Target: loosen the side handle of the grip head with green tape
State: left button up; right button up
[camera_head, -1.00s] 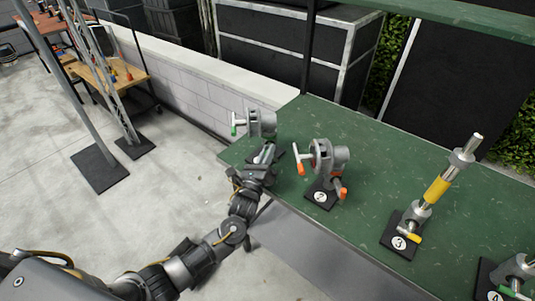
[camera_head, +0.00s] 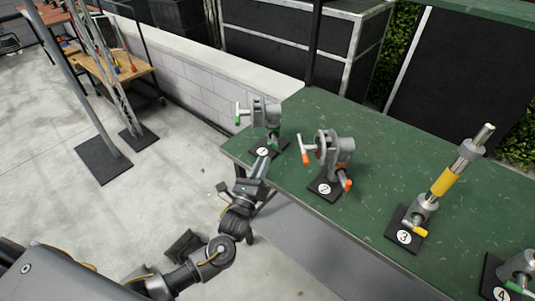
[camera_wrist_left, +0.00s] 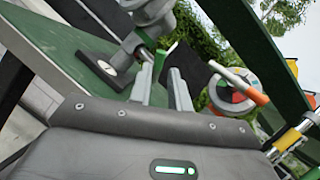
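The grey metal grip head with green tape (camera_head: 260,112) stands on black base 1 at the left end of the green table. One handle with a green end sticks out left; a lower green side handle (camera_head: 273,139) hangs toward the table's front. My left gripper (camera_head: 264,156) is just in front of base 1, below that handle. In the left wrist view, its two fingers (camera_wrist_left: 161,82) are apart, and the green handle (camera_wrist_left: 158,66) shows between or just beyond the tips; I cannot tell whether they touch. My right gripper is not in view.
To the right, an orange-taped grip head (camera_head: 333,150) stands on base 2, a yellow-taped one (camera_head: 438,185) on base 3, and another (camera_head: 518,267) on base 4. Metal stands are at the left.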

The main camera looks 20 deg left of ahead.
pick_arm(q)
jog(key=shift+v, duration=1.5)
